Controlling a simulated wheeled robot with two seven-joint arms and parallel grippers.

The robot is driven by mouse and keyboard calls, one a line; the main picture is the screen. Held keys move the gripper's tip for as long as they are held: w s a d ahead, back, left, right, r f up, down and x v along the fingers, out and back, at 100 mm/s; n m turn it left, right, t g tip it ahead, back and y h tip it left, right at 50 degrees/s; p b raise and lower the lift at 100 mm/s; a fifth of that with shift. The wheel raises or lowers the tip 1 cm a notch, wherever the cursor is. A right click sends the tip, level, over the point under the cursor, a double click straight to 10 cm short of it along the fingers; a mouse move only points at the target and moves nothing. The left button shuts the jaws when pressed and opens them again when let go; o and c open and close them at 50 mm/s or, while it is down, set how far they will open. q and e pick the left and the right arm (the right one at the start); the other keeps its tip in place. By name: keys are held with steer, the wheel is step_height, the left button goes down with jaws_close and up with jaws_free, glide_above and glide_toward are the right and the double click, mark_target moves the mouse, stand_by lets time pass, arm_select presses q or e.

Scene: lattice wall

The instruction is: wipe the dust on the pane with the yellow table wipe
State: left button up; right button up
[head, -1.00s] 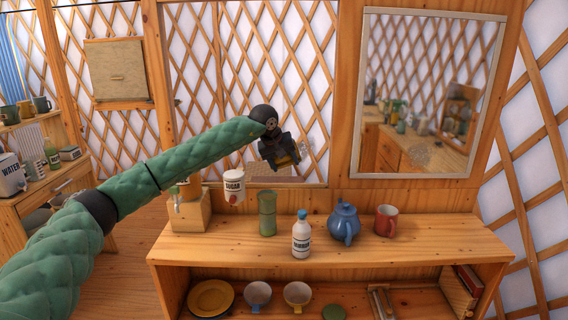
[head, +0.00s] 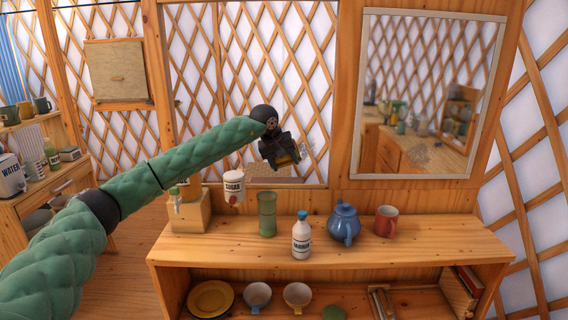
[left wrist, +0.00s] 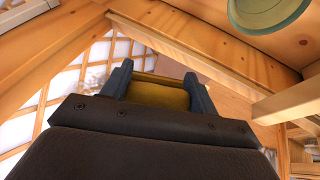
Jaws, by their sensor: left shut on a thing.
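My left gripper (head: 286,160) is shut on the yellow table wipe (left wrist: 158,95). In the head view it is in front of the glazed-looking opening, the pane (head: 215,90), near its lower right part. The wipe shows between the two fingers in the left wrist view; in the head view only a little yellow shows. A pale grey dust smudge (head: 306,146) shows just right of the gripper, and a pale patch also shows in the left wrist view (left wrist: 95,77). I cannot tell whether the wipe touches the pane. My right gripper is out of view.
A wooden shelf (head: 420,240) stands below, bearing a green cup (head: 267,213), a white bottle (head: 301,238), a blue teapot (head: 344,224) and a red mug (head: 386,221). A sugar tin (head: 233,184) is below my forearm. A framed mirror (head: 368,100) with a greyish patch is right.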

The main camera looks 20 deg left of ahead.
arm_select(q)
steer(key=shift+w+a, duration=0.1)
steer(key=shift+w, duration=0.3)
steer(key=w+d+b, duration=0.2)
steer(key=w+d, duration=0.1)
steer(key=d, duration=0.7)
steer(key=shift+d+r, duration=0.15)
steer(key=shift+d, duration=0.25)
steer(key=shift+s+d+b, duration=0.2)
steer(key=shift+b, duration=0.1)
steer(key=shift+c, duration=0.3)
stand_by(0.7)
steer(key=shift+a, duration=0.15)
